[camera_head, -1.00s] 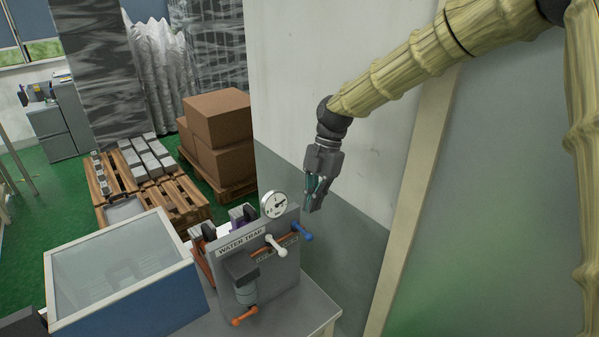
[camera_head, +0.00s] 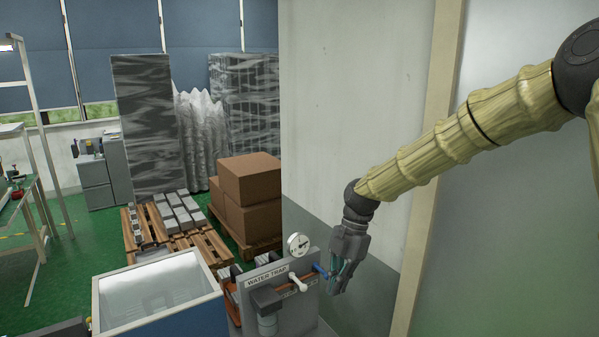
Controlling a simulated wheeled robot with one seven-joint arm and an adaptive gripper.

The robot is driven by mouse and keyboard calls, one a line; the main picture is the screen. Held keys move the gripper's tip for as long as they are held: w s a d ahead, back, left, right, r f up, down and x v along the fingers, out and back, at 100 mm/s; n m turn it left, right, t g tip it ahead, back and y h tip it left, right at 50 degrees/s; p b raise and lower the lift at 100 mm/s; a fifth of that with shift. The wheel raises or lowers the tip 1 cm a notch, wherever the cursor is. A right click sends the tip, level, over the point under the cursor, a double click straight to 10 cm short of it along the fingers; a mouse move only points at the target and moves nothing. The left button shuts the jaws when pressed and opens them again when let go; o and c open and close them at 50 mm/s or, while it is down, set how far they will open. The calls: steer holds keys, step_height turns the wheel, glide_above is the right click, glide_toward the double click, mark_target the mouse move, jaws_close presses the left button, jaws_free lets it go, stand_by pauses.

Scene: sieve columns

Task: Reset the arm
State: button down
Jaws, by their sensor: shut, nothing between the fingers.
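My arm reaches in from the upper right in a yellowish ribbed sleeve (camera_head: 455,140). My gripper (camera_head: 338,284) hangs from its end, pointing down, shut and empty. It is beside the right edge of the grey water trap panel (camera_head: 277,310). It overlaps the end of the blue handle (camera_head: 322,271) in the picture; I cannot tell whether they touch. The panel also bears a white handle (camera_head: 297,283) and a round gauge (camera_head: 298,244).
A glass-topped blue box (camera_head: 160,290) stands left of the panel. Wooden pallets (camera_head: 205,245) and brown boxes (camera_head: 248,190) are behind. A wall (camera_head: 350,110) with a pale post (camera_head: 430,170) is close behind and right of my gripper.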

steer(key=s+d+f+m+b, duration=0.1)
steer(key=s+f+m+b, duration=0.4)
steer(key=f, duration=1.2)
steer(key=s+d+f+m+b, duration=0.1)
steer(key=s+f+m, duration=0.65)
steer(key=f, duration=0.95)
steer(key=s+d+f+m+t+h+b, duration=0.1)
steer(key=s+d+f+m+b, duration=0.1)
steer(key=s+f+m, duration=0.3)
steer(key=s+d+f+m+t+h+b, duration=0.1)
steer(key=s+d+f+m+b, duration=0.2)
steer(key=s, duration=1)
steer(key=s+d+f+m+b, duration=0.2)
steer(key=s+d+f+m, duration=0.4)
steer(key=f, duration=0.5)
steer(key=s+m, duration=0.1)
steer(key=s, duration=0.1)
steer(key=shift+s+d+f+t+h, duration=0.25)
steer(key=shift+s+f+t+h, duration=0.05)
steer(key=shift+s+t+h, duration=0.1)
